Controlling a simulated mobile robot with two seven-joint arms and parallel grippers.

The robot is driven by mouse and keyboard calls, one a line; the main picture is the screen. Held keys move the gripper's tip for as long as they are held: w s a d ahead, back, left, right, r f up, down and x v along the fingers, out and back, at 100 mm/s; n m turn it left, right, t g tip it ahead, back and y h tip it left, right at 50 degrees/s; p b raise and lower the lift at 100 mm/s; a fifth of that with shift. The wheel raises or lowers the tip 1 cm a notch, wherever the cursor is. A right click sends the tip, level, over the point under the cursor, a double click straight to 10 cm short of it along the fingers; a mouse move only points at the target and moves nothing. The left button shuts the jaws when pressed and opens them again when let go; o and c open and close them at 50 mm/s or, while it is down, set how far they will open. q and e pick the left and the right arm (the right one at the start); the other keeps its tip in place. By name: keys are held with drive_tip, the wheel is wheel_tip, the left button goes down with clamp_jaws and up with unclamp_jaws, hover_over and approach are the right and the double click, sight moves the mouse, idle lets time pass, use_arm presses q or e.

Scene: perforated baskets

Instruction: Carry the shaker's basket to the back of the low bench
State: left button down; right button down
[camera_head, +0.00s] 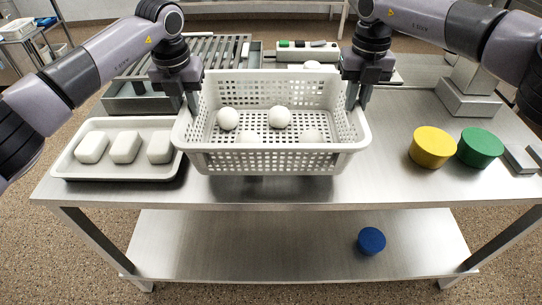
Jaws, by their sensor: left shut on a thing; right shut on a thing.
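A white perforated basket (272,159) is in the middle of the steel table in the camera_head view. It is upright and holds several white balls (279,117). My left gripper (192,101) is shut on its left rim. My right gripper (357,98) is shut on its right rim. Dark shadow shows under the basket's front, and it appears to hang a little above the steel table (415,185). The table has a lower shelf (290,250). I cannot tell which surface is the low bench, and no shaker is clearly recognisable.
A white tray (118,171) with white blocks lies left of the basket. A grey roller rack (135,103) stands at the back left, a device with buttons (308,51) at the back. Yellow (432,148) and green (480,147) discs sit right; a blue one (371,241) lies on the shelf.

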sight(192, 121)
use_arm(q)
drive_tip(key=shift+d, duration=0.3)
use_arm(e)
drive_tip(key=shift+a, duration=0.3)
